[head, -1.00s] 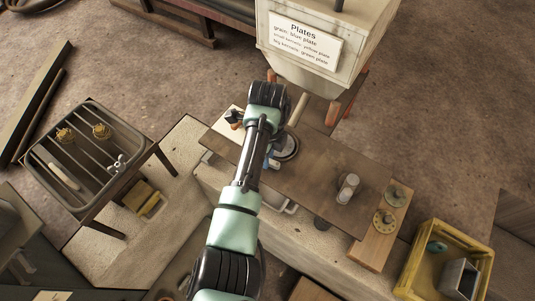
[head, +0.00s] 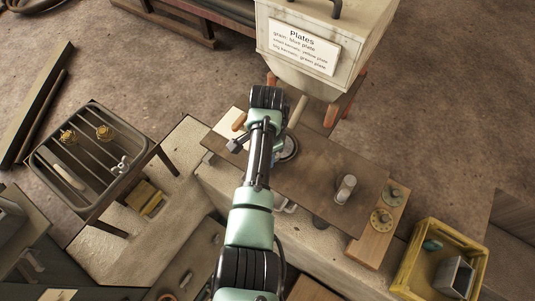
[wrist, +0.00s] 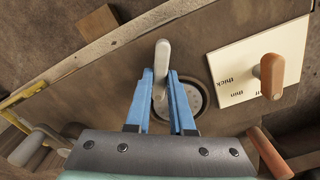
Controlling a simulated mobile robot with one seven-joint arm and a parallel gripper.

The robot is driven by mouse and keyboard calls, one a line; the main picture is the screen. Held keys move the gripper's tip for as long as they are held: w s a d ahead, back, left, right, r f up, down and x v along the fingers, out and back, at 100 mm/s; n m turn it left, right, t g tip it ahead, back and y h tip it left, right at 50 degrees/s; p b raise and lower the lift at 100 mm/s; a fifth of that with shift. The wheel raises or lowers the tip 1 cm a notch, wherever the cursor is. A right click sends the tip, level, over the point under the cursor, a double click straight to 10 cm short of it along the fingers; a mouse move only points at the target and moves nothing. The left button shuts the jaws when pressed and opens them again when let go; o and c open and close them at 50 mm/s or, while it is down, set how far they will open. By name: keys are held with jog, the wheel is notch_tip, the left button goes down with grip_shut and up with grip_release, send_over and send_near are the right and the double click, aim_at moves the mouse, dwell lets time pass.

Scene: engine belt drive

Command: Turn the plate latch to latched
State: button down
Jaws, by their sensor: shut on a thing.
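In the wrist view, my gripper (wrist: 160,76) has its two blue fingers closed on a pale grey lever (wrist: 162,53), which appears to be the plate latch. The lever's rounded end sticks out beyond the fingertips. Just right of and partly behind the fingers is a round metal-rimmed disc (wrist: 197,94) set in the brown board. The disc also shows beside my arm in the head view (head: 289,148). In the head view my arm hides the fingers and the lever.
A cream card (wrist: 240,62) marked thick and thin carries an orange handle (wrist: 270,75), right of the fingers. The brown board (head: 318,172) holds a metal cylinder (head: 345,188). The white "Plates" hopper (head: 318,35) stands behind. A yellow crate (head: 418,262) is at lower right.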

jog(key=n, duration=0.5)
jog(key=shift+w+r+n+p, duration=0.1)
jog(key=shift+n+p, duration=0.2)
jog(key=shift+a, duration=0.1)
dwell(0.4)
jog(key=c, duration=0.8)
grip_release()
notch_tip(320, 180, up, 13)
jog(key=shift+f+b, duration=0.1)
jog(key=shift+b, duration=0.5)
